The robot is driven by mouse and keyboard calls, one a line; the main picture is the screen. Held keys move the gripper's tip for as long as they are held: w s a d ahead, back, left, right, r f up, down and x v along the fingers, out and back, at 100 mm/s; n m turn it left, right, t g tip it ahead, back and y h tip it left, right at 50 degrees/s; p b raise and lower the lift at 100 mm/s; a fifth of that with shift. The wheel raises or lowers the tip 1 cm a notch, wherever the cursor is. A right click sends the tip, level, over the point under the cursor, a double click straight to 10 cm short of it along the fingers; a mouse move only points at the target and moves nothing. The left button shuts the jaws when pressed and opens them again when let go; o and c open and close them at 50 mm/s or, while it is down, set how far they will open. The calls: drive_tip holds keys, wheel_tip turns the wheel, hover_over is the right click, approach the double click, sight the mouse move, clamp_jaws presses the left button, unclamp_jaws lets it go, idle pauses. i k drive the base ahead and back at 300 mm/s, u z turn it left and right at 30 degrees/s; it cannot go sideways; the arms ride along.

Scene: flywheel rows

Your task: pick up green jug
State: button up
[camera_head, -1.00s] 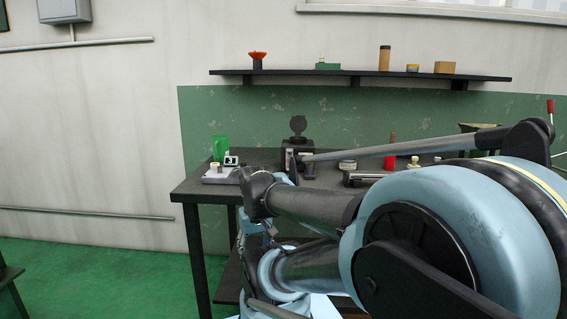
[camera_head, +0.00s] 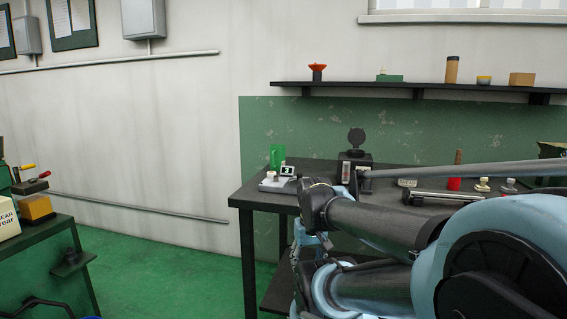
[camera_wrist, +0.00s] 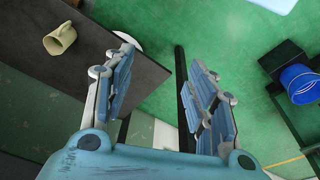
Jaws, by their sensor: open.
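An olive-green jug (camera_wrist: 60,40) with a handle shows at the upper left of the wrist view, on a dark tabletop (camera_wrist: 115,85). My gripper (camera_wrist: 165,62) is open and empty, its blue-padded fingers apart, over the table edge and green floor. The jug is to the left of the fingers, not between them. In the head view a bright green upright object (camera_head: 277,156) stands at the left end of the dark table (camera_head: 262,200); I cannot tell if it is the same jug.
A blue bucket (camera_wrist: 300,82) is at the right in the wrist view. In the head view, a black device (camera_head: 355,155), a red-based item (camera_head: 454,183) and small pieces stand on the table. A shelf (camera_head: 400,89) hangs above. A green-topped cart (camera_head: 50,250) is at left.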

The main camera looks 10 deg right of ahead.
sight(278, 151)
drive_tip(key=k, duration=1.1)
drive_tip(key=u, duration=0.45)
drive_tip(key=i, duration=1.7)
drive_tip(key=z, duration=0.85)
